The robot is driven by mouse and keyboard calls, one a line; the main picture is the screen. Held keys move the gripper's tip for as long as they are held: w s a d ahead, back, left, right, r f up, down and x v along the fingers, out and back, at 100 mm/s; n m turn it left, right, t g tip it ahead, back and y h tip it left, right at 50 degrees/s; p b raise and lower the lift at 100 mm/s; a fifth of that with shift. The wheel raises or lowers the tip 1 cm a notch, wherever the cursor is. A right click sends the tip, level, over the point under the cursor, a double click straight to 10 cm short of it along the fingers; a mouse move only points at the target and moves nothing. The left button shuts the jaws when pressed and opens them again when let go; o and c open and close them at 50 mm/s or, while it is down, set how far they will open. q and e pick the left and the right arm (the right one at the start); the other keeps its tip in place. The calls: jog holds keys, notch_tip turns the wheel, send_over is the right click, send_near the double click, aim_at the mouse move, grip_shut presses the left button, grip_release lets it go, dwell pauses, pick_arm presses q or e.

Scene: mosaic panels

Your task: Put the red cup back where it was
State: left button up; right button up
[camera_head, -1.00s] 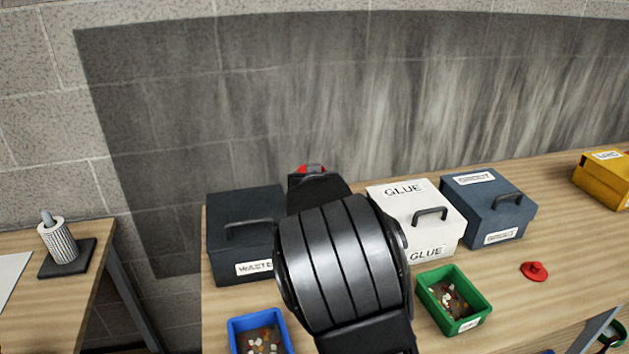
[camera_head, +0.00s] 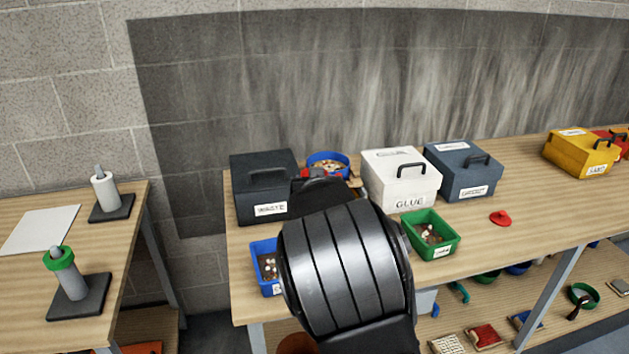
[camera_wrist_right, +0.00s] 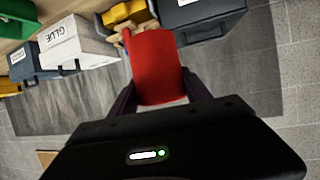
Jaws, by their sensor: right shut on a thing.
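The red cup (camera_wrist_right: 157,68) is between the two fingers of my right gripper (camera_wrist_right: 159,92) in the right wrist view, and the gripper is shut on it. In the head view only a small red part of the cup (camera_head: 308,173) shows past my dark wrist, between the black waste box and the white glue box. My forearm hides most of the cup and the surface below it. I cannot tell whether the cup touches the table (camera_head: 490,236). My left gripper is not in view.
The waste box (camera_head: 262,192), a blue round bowl (camera_head: 328,156), the glue box (camera_head: 402,178) and a blue-grey box (camera_head: 463,171) line the back. Blue (camera_head: 262,246) and green (camera_head: 452,241) bins stand in front. A red lid-like piece (camera_head: 500,218) lies right, with clear table around it.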

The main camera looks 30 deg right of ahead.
jog(key=shift+s+a+f, duration=0.1)
jog(key=shift+a+f, duration=0.05)
jog(key=shift+a, duration=0.25)
jog(key=shift+s+a+f, duration=0.1)
jog(key=shift+a, duration=0.3)
jog(key=s+a+f+n+t+y+b, duration=0.1)
jog(key=a+f+n+y+b, duration=0.1)
jog(key=a+f, duration=0.6)
jog(key=s+a+f+n+y+b, duration=0.2)
jog(key=a+f+n+y, duration=0.2)
jog(key=a, duration=1)
notch_tip(320, 180, down, 4)
jog(key=shift+a+r+t+y, duration=0.1)
jog(key=shift+a+t+y, duration=0.2)
jog(key=shift+t+y, duration=0.1)
jog(key=shift+s+r, duration=0.1)
jog(key=shift+r, duration=0.05)
